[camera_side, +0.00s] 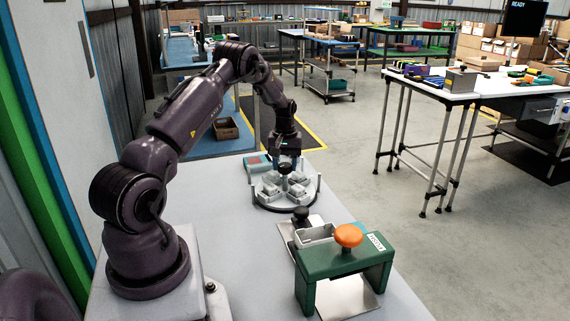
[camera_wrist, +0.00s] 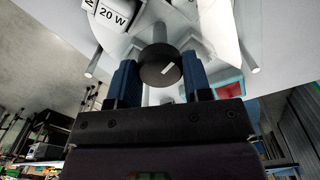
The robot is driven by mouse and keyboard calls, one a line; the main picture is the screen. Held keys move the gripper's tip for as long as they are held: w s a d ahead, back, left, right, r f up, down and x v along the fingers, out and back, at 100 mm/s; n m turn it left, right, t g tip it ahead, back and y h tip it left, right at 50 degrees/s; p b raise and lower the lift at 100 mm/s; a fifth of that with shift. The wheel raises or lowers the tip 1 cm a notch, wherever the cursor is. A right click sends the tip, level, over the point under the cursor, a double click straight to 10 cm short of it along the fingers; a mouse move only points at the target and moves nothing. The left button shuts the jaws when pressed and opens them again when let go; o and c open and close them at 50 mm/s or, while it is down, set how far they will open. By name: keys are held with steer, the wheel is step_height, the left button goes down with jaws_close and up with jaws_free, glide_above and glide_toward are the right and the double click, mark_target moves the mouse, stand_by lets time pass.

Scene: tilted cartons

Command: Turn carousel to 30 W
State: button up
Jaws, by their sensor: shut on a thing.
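The carousel (camera_side: 272,207) is a round grey turntable with upright posts at its edge and several light grey boxes on it. It stands on the grey table beyond the green fixture. In the wrist view a white box label (camera_wrist: 113,14) reads "20 W"; another label beside it is cut off. A dark round knob (camera_wrist: 158,66) with a white mark sits on a grey post at the carousel's middle. My gripper (camera_side: 285,170) points down over the carousel's centre. In the wrist view its blue fingers (camera_wrist: 160,82) stand on both sides of the knob, closed on it. No "30 W" label is legible.
A green fixture (camera_side: 318,288) with an orange knob (camera_side: 348,236) stands at the table's front. A small grey open box (camera_side: 316,236) and a dark knob sit behind it. A teal bin with red inside (camera_side: 257,162) lies just beyond the carousel.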

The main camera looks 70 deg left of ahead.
steer(key=shift+n, duration=7.9)
steer(key=shift+r+n, duration=0.1)
steer(key=shift+n, duration=7.7)
